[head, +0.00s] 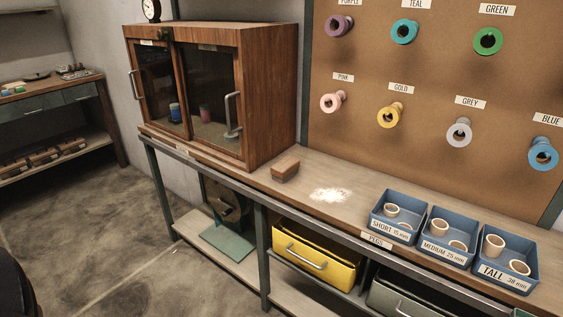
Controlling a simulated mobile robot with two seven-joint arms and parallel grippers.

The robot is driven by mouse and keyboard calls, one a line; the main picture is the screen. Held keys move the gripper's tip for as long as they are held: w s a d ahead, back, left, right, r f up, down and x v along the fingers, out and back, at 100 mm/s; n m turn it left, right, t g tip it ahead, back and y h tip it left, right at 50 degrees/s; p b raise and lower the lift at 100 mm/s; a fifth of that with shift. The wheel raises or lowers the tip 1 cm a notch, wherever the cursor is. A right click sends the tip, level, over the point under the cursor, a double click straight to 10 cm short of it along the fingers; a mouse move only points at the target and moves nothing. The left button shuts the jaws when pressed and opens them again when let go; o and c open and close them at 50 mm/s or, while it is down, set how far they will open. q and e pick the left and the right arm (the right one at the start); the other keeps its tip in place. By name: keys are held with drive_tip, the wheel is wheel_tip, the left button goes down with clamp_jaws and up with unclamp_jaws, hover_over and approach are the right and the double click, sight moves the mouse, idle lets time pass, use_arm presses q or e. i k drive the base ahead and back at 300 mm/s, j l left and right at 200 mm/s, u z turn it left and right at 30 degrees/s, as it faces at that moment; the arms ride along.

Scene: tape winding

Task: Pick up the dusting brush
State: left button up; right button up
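The dusting brush looks to be the small brown wooden block (285,170) lying on the bench top (345,170), just right of the wooden cabinet. Its bristles are hard to make out at this size. It sits apart from the cabinet and left of a patch of white powder (330,195). Neither of my grippers shows in the head view.
The glass-doored wooden cabinet (255,95) stands left of the block. Blue peg trays (401,237) line the right part of the bench. A pegboard (375,60) with coloured tape rolls rises behind. A yellow drawer (315,258) is below. Open floor lies in front.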

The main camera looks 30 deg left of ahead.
sight(285, 169)
drive_tip(key=u, duration=1.05)
